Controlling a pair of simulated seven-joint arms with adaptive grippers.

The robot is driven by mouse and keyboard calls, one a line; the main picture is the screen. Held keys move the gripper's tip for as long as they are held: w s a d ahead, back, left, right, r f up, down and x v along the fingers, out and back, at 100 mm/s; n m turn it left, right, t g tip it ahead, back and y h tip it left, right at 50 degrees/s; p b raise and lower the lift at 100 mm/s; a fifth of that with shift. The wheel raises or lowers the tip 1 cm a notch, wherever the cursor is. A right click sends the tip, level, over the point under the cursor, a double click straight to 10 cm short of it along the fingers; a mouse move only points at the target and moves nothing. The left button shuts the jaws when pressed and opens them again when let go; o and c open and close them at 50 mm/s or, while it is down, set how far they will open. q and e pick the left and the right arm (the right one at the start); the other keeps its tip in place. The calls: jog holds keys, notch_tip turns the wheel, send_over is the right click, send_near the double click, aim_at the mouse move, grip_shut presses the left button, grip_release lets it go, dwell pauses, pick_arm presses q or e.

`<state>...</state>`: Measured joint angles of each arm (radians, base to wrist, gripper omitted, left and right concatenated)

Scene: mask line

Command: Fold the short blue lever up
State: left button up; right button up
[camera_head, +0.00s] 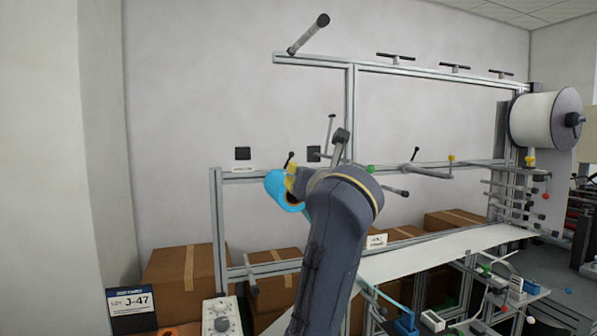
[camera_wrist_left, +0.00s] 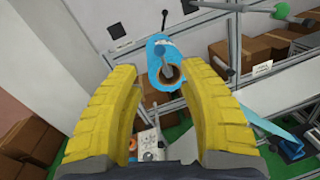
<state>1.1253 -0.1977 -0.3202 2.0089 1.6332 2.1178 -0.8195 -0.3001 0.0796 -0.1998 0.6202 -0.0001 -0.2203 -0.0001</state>
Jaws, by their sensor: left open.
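A light blue roll-like part (camera_head: 287,192) with a brown core is on the frame near the picture's middle in the head view. In the left wrist view this blue part (camera_wrist_left: 157,54) is ahead of the fingertips, with a grey stub inside it. I cannot tell whether it is the short blue lever. A longer light blue strip (camera_wrist_left: 262,122) lies lower right in the wrist view. My left gripper (camera_wrist_left: 168,88) is open, with yellow ribbed fingers apart and nothing between them. In the head view my arm hides most of it. My right gripper is not in view.
An aluminium frame (camera_head: 216,215) carries several black-tipped handles. A big white roll (camera_head: 545,118) hangs at the right. Cardboard boxes (camera_head: 180,270) stand behind the frame. A white control box (camera_head: 222,316) is at lower left. A white belt (camera_head: 440,255) runs to the right.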

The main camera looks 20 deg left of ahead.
pick_arm(q)
jog(key=x, duration=0.9)
jog(key=shift+w+a, duration=0.2)
jog(key=shift+w, duration=0.1)
grip_shut()
dwell(0.3)
